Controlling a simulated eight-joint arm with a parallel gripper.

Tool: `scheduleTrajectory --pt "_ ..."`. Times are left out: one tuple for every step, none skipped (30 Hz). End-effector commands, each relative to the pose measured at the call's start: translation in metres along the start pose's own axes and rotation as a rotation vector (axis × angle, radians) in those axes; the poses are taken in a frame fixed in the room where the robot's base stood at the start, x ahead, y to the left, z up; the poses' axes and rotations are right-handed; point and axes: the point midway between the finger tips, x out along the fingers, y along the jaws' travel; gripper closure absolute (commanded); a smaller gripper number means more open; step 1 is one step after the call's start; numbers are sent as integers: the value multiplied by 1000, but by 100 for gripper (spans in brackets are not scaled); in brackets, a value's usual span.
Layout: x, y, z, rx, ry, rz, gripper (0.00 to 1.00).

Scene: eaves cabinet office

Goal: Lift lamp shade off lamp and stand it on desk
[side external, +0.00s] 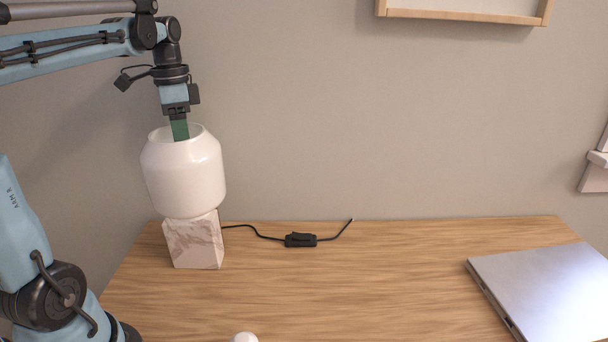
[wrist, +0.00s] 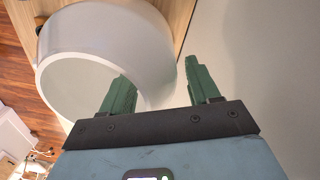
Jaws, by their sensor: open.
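The white lamp shade (side external: 185,175) sits upright on the marble lamp base (side external: 195,241) at the desk's left. The shade also fills the upper left of the wrist view (wrist: 105,40), its open rim facing me. My gripper (side external: 180,131) points down at the shade's top opening, fingers green. In the wrist view my gripper (wrist: 157,72) is open: the left finger is at the inside of the rim, the right finger outside, with the shade's wall between them. I cannot tell whether either finger touches it. The lower finger parts are hidden in the side view.
The wooden desk (side external: 390,275) is clear in the middle. A black cord switch (side external: 300,240) lies behind, on the lamp's cable. A silver laptop (side external: 550,290) lies at the right. A small white round object (side external: 244,337) shows at the front edge of the picture.

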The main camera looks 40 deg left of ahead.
Motion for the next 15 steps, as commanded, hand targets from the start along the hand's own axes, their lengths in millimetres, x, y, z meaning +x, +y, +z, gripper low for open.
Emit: scheduleTrajectory --pt "4 0 0 0 0 0 39" --pt "6 0 0 0 0 0 39" --pt "7 0 0 0 1 0 39" --pt "8 0 0 0 1 0 39" --pt "8 0 0 0 1 0 39" --pt "9 0 0 0 1 0 39" --pt "9 0 0 0 1 0 39" --pt "9 0 0 0 1 0 39" --pt "8 0 0 0 1 0 39" --pt "8 0 0 0 0 0 39" --pt "8 0 0 0 0 0 39" --pt "8 0 0 0 0 0 45" --pt "8 0 0 0 0 0 50" --pt "8 0 0 0 0 0 54" --pt "8 0 0 0 0 0 61"
